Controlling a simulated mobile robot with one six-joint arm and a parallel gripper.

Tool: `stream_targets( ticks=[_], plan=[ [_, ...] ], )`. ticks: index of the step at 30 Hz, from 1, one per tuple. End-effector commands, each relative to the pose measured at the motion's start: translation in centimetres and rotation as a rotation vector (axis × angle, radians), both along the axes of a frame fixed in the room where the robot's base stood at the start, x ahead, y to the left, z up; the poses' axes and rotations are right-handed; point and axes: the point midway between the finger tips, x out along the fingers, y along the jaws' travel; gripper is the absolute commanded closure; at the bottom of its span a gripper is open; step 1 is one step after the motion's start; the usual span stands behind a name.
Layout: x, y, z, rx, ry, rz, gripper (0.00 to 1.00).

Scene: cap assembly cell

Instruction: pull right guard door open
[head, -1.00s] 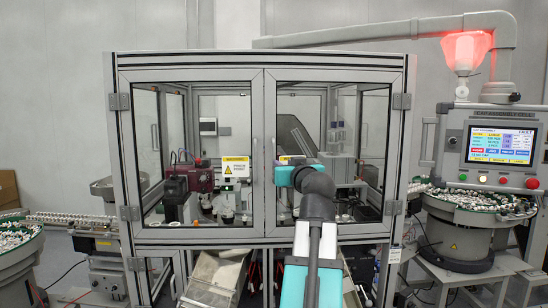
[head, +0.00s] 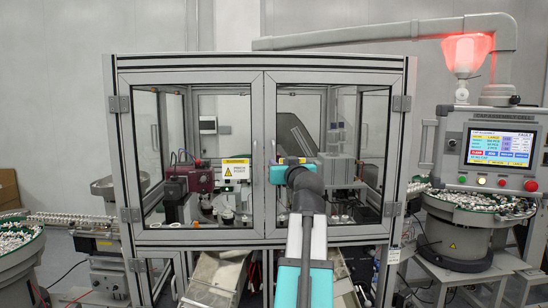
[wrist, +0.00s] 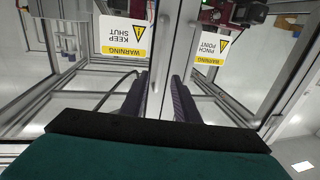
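The right guard door (head: 333,76) is a grey-framed clear panel on the cabinet front, and it is shut. Its inner stile runs beside the left guard door (head: 190,76), also shut. My gripper (wrist: 160,88) is at the right door's inner edge, over the middle seam. In the wrist view, its two dark fingers are apart, with the slim metal door handle (wrist: 164,22) running down between them. Whether they touch it is unclear. In the head view my arm hides the fingertips. A "keep shut" label (wrist: 123,36) shows beside the fingers in the wrist view.
A "pinch point" label (head: 237,169) is on the left door. A control panel (head: 499,146) and a bowl feeder (head: 455,232) stand right of the cabinet; another bowl (head: 18,250) is at the left. Tilted bins (head: 215,277) sit below the doors.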

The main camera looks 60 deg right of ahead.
Motion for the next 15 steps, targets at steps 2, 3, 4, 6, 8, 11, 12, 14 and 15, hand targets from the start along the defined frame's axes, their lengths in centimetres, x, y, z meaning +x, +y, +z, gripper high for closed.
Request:
stream_targets(
  ticks=[2, 3, 4, 6, 8, 11, 12, 14, 15],
  plan=[
    [1.0, -0.9, 0.3, 0.002, 0.002, 0.002, 0.72],
    [1.3, -1.3, 0.3, 0.001, 0.001, 0.001, 0.72],
    [1.6, -1.6, 0.3, 0.001, 0.001, 0.001, 0.72],
    [2.3, -2.2, 0.3, 0.002, 0.002, 0.001, 0.72],
    [2.9, -2.8, 0.3, 0.001, 0.001, 0.001, 0.72],
    [3.9, -3.7, 0.3, 0.002, 0.002, 0.001, 0.72],
    [4.3, -4.0, 0.3, 0.002, 0.002, 0.001, 0.72],
    [4.7, -4.5, 0.3, 0.0, 0.001, 0.0, 0.72],
    [5.0, -4.8, 0.3, 0.0, 0.001, 0.0, 0.72]
  ],
)
